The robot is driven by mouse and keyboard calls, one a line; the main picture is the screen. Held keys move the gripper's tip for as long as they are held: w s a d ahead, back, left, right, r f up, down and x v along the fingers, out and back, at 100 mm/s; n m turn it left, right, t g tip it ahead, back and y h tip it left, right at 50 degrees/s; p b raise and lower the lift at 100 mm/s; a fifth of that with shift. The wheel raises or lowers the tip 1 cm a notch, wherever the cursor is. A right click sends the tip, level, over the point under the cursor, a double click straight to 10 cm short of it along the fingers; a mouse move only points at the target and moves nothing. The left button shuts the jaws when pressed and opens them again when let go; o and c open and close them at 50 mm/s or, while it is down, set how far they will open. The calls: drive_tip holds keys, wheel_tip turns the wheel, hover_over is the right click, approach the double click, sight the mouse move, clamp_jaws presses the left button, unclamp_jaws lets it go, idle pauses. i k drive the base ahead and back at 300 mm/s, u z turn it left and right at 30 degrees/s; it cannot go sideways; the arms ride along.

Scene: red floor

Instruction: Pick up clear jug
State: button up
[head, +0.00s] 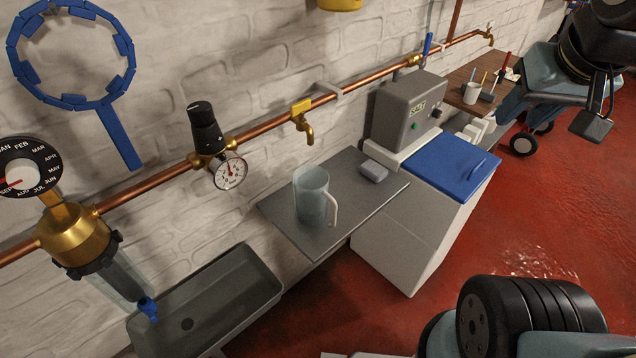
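The clear jug (311,199) stands upright on a grey shelf (280,213) against the white brick wall in the head view. It is see-through, with a pale handle on its right side. Nothing is touching it except the shelf. Parts of my arm show at the upper right and lower right, both well to the right of the jug. My gripper's fingertips cannot be made out in this view.
A small grey block (374,171) lies on the shelf behind the jug. A brass tap (304,122) on a copper pipe is above it. A grey sink (262,283) is at lower left. A white cabinet with a blue lid (450,163) stands right; red floor (500,235) beyond is open.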

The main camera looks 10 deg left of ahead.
sight(311, 183)
drive_tip(key=z, duration=0.55)
drive_tip(key=k, duration=0.85)
drive_tip(key=u, duration=0.45)
